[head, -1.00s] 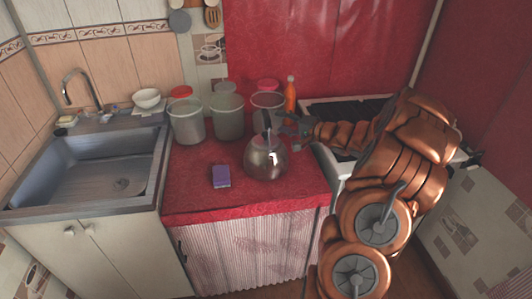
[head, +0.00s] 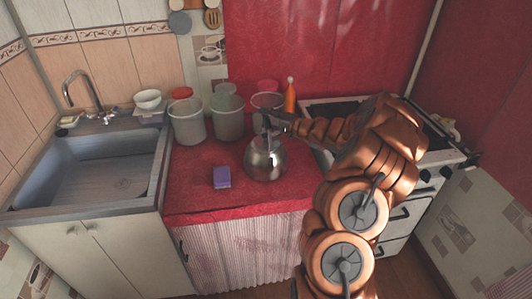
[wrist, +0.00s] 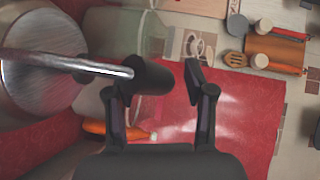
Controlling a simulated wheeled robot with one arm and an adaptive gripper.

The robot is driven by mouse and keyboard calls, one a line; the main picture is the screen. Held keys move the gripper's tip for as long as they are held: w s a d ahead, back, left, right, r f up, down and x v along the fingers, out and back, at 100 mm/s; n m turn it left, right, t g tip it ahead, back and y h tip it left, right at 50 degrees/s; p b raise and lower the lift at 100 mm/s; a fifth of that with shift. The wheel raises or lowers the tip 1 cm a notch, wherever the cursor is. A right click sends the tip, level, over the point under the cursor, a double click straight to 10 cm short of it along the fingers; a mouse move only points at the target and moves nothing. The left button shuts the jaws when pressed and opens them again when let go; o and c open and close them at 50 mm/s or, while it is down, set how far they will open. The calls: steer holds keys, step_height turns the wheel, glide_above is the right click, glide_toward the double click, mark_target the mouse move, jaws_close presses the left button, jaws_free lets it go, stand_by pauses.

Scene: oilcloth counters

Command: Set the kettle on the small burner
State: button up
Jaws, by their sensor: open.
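The round, shiny metal kettle (head: 265,162) stands upright on the red counter, near its right end by the stove. In the wrist view the kettle (wrist: 38,65) is at the left, and its metal handle with a dark grip (wrist: 152,77) reaches toward the fingers. My gripper (head: 272,119) is open at the top of the kettle. In the wrist view my gripper (wrist: 155,90) has the dark grip at its opening, close to the left finger; I cannot tell if they touch. The stove's dark top (head: 333,109) is partly behind my arm. The small burner cannot be made out.
Several lidded containers (head: 188,122) and an orange bottle (head: 290,95) stand behind the kettle. The sink (head: 95,175) is further left. The counter's front left part is clear.

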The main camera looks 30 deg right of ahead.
steer(key=shift+w, duration=0.2)
jaws_close()
stand_by(0.4)
stand_by(0.3)
